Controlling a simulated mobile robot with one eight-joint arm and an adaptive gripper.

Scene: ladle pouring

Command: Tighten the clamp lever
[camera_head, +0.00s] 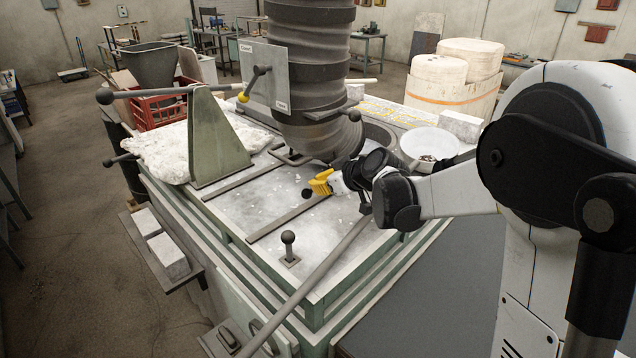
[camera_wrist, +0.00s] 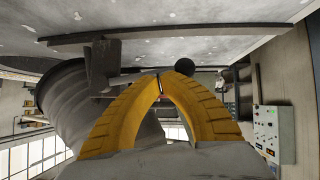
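My gripper (camera_head: 318,183) has yellow fingers and hangs low over the worktop, near the foot of the dark ribbed duct. In the wrist view its fingertips (camera_wrist: 159,84) meet, with only a thin dark line between them and nothing visibly held. A black ball knob (camera_head: 307,193) is just beside the fingertips; a dark ball also shows beyond them in the wrist view (camera_wrist: 184,66). Its stem is hidden, and I cannot tell whether it is touched or belongs to the clamp lever. Another short ball-topped lever (camera_head: 288,238) stands upright on the worktop nearer the front.
The ribbed duct (camera_head: 312,70) rises behind my gripper, with a labelled plate and handle (camera_head: 256,80) on it. A long bar (camera_head: 310,285) slants across the front. A green bracket (camera_head: 215,140) stands left; a white bowl (camera_head: 429,144) sits right.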

